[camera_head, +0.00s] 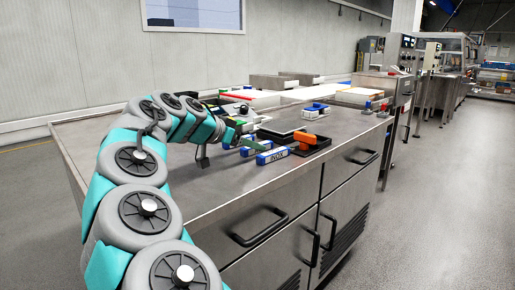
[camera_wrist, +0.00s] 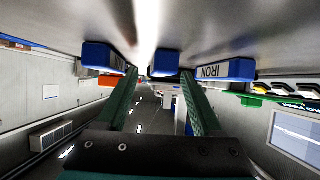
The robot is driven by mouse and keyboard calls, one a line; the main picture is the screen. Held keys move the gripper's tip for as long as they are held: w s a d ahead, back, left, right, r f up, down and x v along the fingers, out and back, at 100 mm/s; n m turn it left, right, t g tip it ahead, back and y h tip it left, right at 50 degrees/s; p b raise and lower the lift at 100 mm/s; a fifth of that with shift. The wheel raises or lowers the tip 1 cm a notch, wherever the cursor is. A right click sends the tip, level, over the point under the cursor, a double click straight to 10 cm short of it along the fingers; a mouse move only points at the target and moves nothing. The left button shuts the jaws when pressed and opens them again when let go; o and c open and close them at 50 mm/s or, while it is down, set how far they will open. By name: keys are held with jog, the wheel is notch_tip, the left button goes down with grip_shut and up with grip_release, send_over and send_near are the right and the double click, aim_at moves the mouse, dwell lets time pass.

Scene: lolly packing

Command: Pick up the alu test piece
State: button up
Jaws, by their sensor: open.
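Several blue-ended test pieces lie on the steel table. In the head view, the one marked INOX (camera_head: 273,156) is nearest; a second piece (camera_head: 263,145) is behind it, beside my gripper (camera_head: 249,144). The wrist view is upside down. It shows a middle blue block (camera_wrist: 165,63) between and beyond the tips of my open green fingers (camera_wrist: 158,74). A piece marked IRON (camera_wrist: 226,71) is to the right of it, and another blue block (camera_wrist: 97,56) is to the left. No alu label is readable; the middle block's label is hidden.
An orange object (camera_head: 304,139) sits by a black tray (camera_head: 318,146) right of the pieces. A blue-and-white bin (camera_head: 315,111) and white trays stand behind. The table's front left (camera_head: 215,180) is clear.

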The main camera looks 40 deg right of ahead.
jog(key=shift+x, duration=1.1)
jog(key=shift+r, duration=0.1)
jog(key=shift+c, duration=0.4)
grip_shut()
